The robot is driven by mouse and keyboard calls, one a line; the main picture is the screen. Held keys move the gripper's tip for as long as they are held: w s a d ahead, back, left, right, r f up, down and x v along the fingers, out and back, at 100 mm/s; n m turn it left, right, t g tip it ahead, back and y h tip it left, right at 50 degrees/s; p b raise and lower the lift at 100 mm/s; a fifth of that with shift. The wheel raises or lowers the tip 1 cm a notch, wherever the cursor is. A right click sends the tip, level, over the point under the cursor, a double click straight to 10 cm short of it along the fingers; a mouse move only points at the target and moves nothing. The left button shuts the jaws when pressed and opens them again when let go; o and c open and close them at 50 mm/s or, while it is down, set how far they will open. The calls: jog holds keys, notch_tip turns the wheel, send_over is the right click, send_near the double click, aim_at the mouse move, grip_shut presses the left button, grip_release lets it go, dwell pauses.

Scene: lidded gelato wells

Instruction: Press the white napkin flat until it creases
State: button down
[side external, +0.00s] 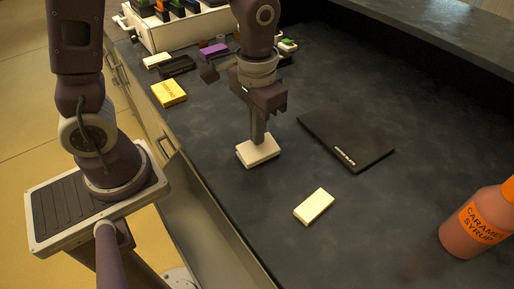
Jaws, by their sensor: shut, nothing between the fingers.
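A white folded napkin (258,153), a thick rectangular pad, lies on the dark counter near the middle of the side external view. My gripper (258,142) points straight down over it with its fingers shut and empty. The fingertips meet the top of the napkin near its middle in this view; whether they press into it I cannot tell. The fingers hide a small part of its top. No crease is clear at this size.
A cream block (314,206) lies in front, right of the napkin. A flat black slab (346,141) lies to the right. A caramel syrup bottle (479,222) stands at the right edge. A yellow box (169,93) and a purple item (214,50) lie behind left.

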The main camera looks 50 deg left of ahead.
jog(key=shift+f, duration=1)
dwell(2.2)
jog(key=shift+r, duration=3.55)
notch_tip(320, 180, up, 7)
jog(key=s+a+r+t, duration=0.1)
jog(key=s+a+t, duration=0.1)
jog(key=s, duration=0.4)
jog(key=s+a+r+t, duration=0.1)
jog(key=s+a+t, duration=0.1)
jog(key=s, duration=0.4)
jog(key=shift+t, duration=0.8)
